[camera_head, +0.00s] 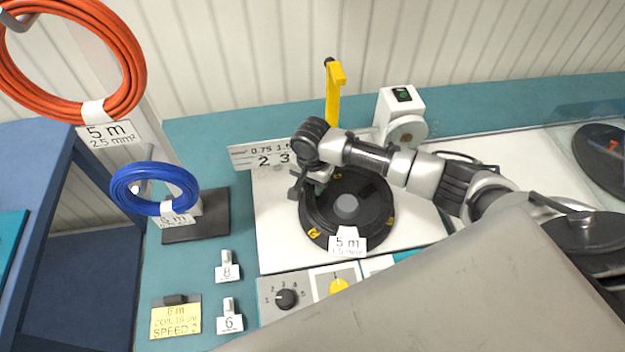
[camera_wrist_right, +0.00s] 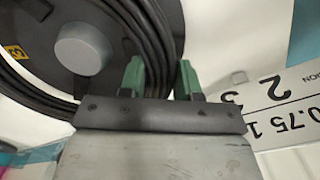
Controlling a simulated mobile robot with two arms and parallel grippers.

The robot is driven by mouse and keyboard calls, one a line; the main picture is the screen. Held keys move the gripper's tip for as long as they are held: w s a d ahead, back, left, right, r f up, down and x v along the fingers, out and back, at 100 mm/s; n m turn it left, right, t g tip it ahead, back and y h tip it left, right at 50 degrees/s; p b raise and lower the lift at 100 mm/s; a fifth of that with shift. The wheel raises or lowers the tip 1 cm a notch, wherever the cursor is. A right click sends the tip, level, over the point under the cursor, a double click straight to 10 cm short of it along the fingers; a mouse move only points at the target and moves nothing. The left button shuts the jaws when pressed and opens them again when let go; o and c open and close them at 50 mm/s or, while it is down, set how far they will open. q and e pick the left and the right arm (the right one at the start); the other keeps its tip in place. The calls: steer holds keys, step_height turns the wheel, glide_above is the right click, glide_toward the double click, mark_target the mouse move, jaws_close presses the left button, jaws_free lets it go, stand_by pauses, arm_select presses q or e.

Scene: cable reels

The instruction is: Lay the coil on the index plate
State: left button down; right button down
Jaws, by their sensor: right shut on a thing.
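The black coil (camera_wrist_right: 160,40) has a white tag (camera_head: 347,243) reading 5 m. The index plate (camera_head: 372,200) is a black disc with yellow numbers and a grey hub (camera_head: 346,206), on a white panel. My right gripper (camera_head: 312,184), its green fingers also seen in the wrist view (camera_wrist_right: 161,82), is shut on the coil's strands at the plate's left far side. The coil loops around the hub, over the plate; whether it rests fully on it I cannot tell. My left gripper is not in view.
A blue coil (camera_head: 155,189) and an orange coil (camera_head: 128,88) hang at the left. A yellow post (camera_head: 334,95) and a white device (camera_head: 398,112) stand behind the plate. A knob panel (camera_head: 286,299), numbered tags (camera_head: 229,324) and a yellow card (camera_head: 176,318) are in front.

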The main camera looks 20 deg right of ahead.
steer(key=shift+f, duration=0.3)
steer(key=shift+f, duration=0.15)
steer(key=shift+f, duration=0.4)
stand_by(0.4)
steer(key=shift+p, duration=0.35)
steer(key=shift+w+f, duration=0.1)
steer(key=shift+f, duration=0.05)
steer(key=shift+c, duration=0.3)
jaws_free()
steer(key=shift+f, duration=0.1)
